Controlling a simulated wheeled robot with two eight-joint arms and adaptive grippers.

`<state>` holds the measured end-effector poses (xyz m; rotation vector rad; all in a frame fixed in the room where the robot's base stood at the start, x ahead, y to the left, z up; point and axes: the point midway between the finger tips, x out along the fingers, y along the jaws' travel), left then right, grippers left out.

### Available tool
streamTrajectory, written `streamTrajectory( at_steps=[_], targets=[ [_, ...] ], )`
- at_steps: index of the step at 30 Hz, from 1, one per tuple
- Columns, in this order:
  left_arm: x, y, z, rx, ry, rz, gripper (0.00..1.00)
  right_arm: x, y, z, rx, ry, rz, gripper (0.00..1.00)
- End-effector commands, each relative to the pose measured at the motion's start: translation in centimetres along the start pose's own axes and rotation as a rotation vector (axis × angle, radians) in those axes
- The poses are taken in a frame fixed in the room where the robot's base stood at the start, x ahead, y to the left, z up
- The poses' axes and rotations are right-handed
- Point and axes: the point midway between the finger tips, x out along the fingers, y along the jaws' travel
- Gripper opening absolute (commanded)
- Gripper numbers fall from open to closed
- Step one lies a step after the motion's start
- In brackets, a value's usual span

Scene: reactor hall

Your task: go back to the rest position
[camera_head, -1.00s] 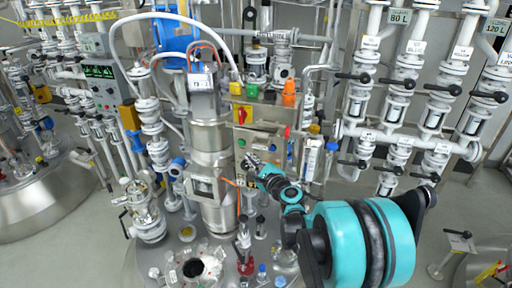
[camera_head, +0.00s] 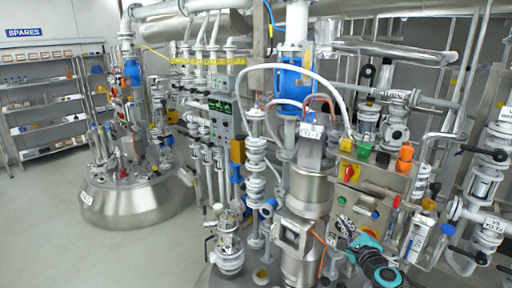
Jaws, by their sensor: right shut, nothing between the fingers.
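My right gripper (camera_head: 343,226) shows at the lower right of the head view, with a teal arm link of mine behind it. Its small dark and silver fingers are shut with nothing held. It appears in front of the lower part of the steel control box (camera_head: 352,195), which carries several coloured buttons; whether it touches the box cannot be told. My left gripper is not in view.
A steel column with a blue motor (camera_head: 292,80) stands left of the gripper. White valve pipework (camera_head: 228,245) stands nearer the left. A domed vessel (camera_head: 140,203) and spares shelves (camera_head: 40,85) are farther back. Grey floor (camera_head: 50,245) is clear at the lower left.

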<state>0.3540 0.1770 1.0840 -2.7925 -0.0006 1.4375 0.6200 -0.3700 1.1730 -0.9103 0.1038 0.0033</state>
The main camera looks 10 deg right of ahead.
Motion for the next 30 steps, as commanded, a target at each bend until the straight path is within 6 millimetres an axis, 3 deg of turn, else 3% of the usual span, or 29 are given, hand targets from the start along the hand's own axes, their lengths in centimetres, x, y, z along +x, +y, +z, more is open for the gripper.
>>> streamTrajectory(
  at_steps=[5,9,11,15,18,21,25,30],
  targets=[
    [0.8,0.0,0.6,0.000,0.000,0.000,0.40,-2.8,5.8,5.8,-0.379,-0.066,0.188,0.00],
    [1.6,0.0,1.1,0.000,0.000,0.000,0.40,-7.9,12.5,9.6,-0.832,-0.167,0.397,0.00],
    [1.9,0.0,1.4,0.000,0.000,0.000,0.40,-10.6,15.1,10.2,-1.027,-0.216,0.482,0.00],
    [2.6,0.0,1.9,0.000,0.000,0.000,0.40,-17.1,19.9,9.6,-1.466,-0.337,0.668,0.00],
    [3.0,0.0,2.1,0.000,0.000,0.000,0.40,-21.1,22.0,8.0,-1.726,-0.412,0.777,0.00],
    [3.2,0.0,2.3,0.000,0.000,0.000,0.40,-23.9,22.9,6.5,-1.918,-0.466,0.857,0.00],
    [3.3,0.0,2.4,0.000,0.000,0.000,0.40,-25.7,23.3,5.2,-2.054,-0.502,0.916,0.00],
    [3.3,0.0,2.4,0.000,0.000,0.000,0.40,-26.2,23.2,4.8,-2.089,-0.510,0.932,0.00]
  ],
)
